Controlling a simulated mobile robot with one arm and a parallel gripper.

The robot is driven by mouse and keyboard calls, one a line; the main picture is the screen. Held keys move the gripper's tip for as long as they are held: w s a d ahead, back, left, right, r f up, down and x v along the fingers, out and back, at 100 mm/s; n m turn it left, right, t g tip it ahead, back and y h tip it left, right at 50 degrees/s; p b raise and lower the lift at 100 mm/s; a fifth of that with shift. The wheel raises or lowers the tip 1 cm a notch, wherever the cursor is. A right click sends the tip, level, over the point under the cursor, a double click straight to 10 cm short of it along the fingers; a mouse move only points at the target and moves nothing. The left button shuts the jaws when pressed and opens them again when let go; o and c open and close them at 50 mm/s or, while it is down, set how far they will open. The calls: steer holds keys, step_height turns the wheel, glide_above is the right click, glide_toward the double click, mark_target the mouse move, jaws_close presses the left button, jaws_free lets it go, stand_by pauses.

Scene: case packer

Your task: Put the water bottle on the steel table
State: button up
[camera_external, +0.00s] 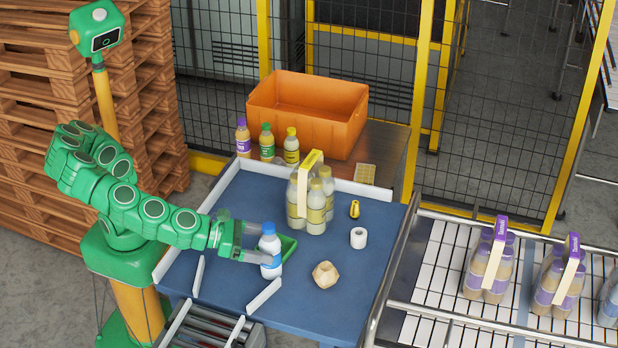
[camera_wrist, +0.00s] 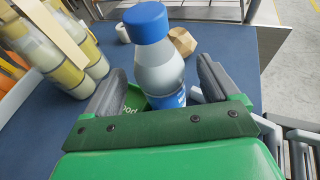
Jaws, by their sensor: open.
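The water bottle (camera_external: 270,251) has a blue cap and a white and blue body. It stands upright on the blue table (camera_external: 221,278). My gripper (camera_external: 258,243) is open around the bottle, with one finger on either side. In the wrist view the bottle (camera_wrist: 161,62) stands between the fingers of my gripper (camera_wrist: 158,88), with a visible space at the right finger. The steel table (camera_external: 393,146) is behind the blue table and carries an orange crate and several small bottles.
A green tray (camera_external: 288,246) lies right behind the bottle. A pack of yellow-label bottles (camera_external: 316,205), a white roll (camera_external: 358,238), a yellow tool (camera_external: 354,209) and a beige faceted block (camera_external: 325,274) stand nearby. The orange crate (camera_external: 308,112) fills much of the steel table. A low white rim (camera_external: 345,185) edges the blue table.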

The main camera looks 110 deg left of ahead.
mark_target(269, 237)
steer(key=shift+x, duration=1.05)
steer(key=shift+c, duration=0.3)
steer(key=c, duration=1.3)
steer(key=shift+r, duration=0.4)
step_height(269, 237, up, 2)
steer(key=shift+r, duration=0.1)
steer(key=s+a+r, duration=0.1)
steer(key=s+r, duration=0.2)
steer(key=s, duration=0.1)
steer(key=s+a+r, duration=0.1)
steer(key=s+r, duration=0.2)
steer(key=s, duration=0.2)
steer(key=s+a+r, duration=0.1)
steer(key=s+r, duration=0.3)
steer(key=shift+s+a, duration=0.15)
steer(key=shift+s, duration=0.1)
